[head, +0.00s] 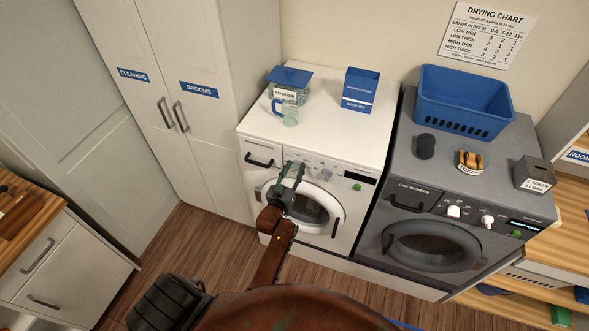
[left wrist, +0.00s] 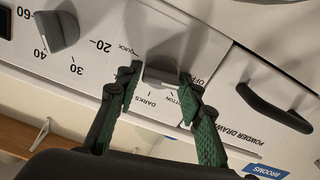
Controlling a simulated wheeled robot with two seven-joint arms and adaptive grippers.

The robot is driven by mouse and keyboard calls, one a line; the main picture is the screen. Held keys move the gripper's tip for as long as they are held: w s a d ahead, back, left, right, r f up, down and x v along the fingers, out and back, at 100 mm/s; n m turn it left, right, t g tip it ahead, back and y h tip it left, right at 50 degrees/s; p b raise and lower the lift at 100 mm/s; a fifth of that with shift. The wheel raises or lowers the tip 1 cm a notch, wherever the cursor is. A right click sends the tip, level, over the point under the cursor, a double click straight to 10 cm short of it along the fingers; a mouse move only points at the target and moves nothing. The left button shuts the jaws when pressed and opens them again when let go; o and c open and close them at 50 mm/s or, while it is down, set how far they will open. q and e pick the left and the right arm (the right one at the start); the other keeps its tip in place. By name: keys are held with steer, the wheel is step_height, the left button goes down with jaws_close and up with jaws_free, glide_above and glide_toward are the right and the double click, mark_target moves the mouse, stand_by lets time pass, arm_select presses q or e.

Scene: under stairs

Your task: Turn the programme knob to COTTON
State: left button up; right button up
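The programme knob (left wrist: 164,70) is a grey grip on the white washer's (head: 313,125) front panel. Around it I read QUICK, DARKS, OFF and a label ending in "TTON", partly covered by a finger. I cannot tell which label the knob points at. My right gripper is not in view.
A second grey knob (left wrist: 58,30), marked with temperatures, is beside the programme knob. The powder drawer handle (left wrist: 275,108) is on the other side.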

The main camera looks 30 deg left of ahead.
arm_select(q)
steer(key=c, duration=0.7)
steer(key=m, duration=0.4)
steer(key=shift+d, duration=0.1)
steer(key=m+b, duration=0.1)
steer(key=m, duration=0.4)
steer(key=shift+d+f+m, duration=0.1)
steer(key=shift+m, duration=0.3)
stand_by(0.3)
steer(key=o, duration=1.1)
steer(key=shift+o, duration=0.2)
